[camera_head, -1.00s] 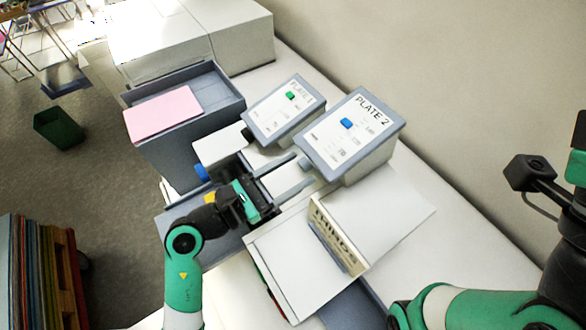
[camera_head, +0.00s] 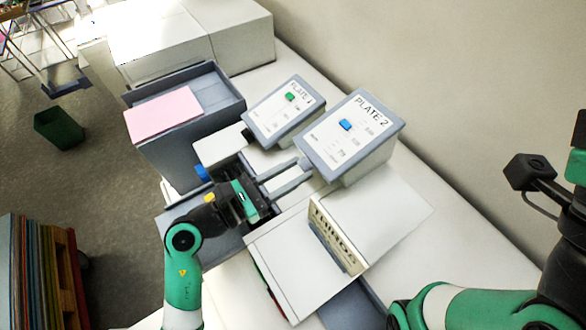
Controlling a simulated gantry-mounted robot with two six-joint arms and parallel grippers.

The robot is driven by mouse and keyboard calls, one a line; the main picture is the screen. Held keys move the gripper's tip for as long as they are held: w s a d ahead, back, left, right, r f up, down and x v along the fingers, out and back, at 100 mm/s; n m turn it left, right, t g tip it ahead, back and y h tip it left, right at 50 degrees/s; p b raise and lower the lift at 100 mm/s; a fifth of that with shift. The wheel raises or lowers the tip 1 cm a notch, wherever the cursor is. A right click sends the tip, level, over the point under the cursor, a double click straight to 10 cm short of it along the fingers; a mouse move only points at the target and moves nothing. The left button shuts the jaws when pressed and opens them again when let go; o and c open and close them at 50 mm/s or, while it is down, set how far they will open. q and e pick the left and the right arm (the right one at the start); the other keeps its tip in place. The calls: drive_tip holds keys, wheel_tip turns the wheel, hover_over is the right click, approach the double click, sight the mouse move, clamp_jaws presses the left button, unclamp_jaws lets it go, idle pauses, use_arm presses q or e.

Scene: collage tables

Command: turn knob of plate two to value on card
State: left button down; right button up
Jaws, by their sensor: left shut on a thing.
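The plate 2 box (camera_head: 385,150) stands right of centre, with a tilted white face, a blue block marker and small print too blurred to read. The plate 1 box (camera_head: 268,128) stands to its left, with a green marker. My left gripper (camera_head: 303,170) reaches in from the lower left. Its two fingers are shut on the small knob at the lower left edge of plate 2; the fingers largely hide it. No card with a readable value shows.
A grey bin with a pink sheet (camera_head: 163,115) is at the left. A wall runs along the right. The white tabletop (camera_head: 440,240) is clear to the right.

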use_arm(q)
drive_tip(key=shift+r+n+g+h+p, duration=0.15)
drive_tip(key=shift+n+g+h+p, duration=0.25)
drive_tip(key=shift+n+g+p, duration=0.35)
drive_tip(key=shift+w+n+h, duration=0.1)
drive_tip(key=shift+n+h, duration=0.2)
drive_tip(key=shift+n, duration=0.45)
drive_tip(key=shift+a+n+g+h, duration=0.1)
drive_tip(key=shift+n+g+h, duration=0.2)
drive_tip(key=shift+n+g, duration=0.25)
drive_tip(key=n, duration=0.1)
drive_tip(key=n+g+h, duration=0.1)
drive_tip(key=n, duration=0.1)
drive_tip(key=shift+w+f+h+b, duration=0.1)
drive_tip(key=shift+f+h+b, duration=0.2)
drive_tip(key=shift+b, duration=0.1)
drive_tip(key=shift+n+g+h+b, duration=0.4)
drive_tip(key=shift+n+h+b, duration=0.5)
drive_tip(key=shift+n, duration=0.95)
drive_tip(key=c, duration=0.5)
unclamp_jaws()
